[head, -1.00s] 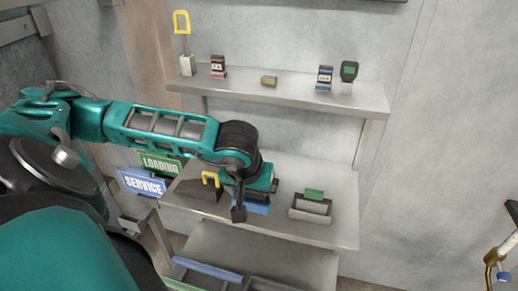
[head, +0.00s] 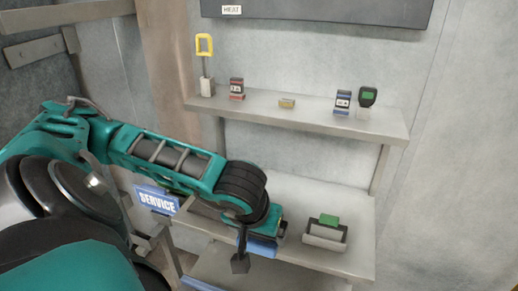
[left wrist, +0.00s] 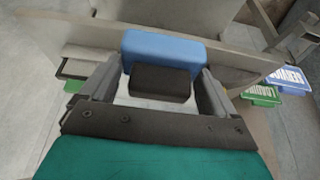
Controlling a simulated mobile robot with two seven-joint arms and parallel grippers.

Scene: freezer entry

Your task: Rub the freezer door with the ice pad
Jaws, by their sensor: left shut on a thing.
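My left gripper (left wrist: 157,88) is shut on the dark handle (left wrist: 161,82) of a blue pad, which I take as the ice pad (left wrist: 165,48). In the left wrist view the pad's blue body lies beyond the fingers, with a finger on each side of the handle. In the head view my left gripper (head: 256,243) is over the lower shelf, and part of the blue pad (head: 262,250) shows under it. Whether the pad touches the shelf cannot be told. I cannot identify the freezer door in either view. My right gripper is not in view.
The upper shelf (head: 300,114) holds a yellow-handled tool (head: 205,62), a red box (head: 237,88), a blue box (head: 343,102) and a green-screened device (head: 367,97). The lower shelf (head: 350,205) holds a tray with a green block (head: 328,221). A blue SERVICE sign (head: 157,200) is at left.

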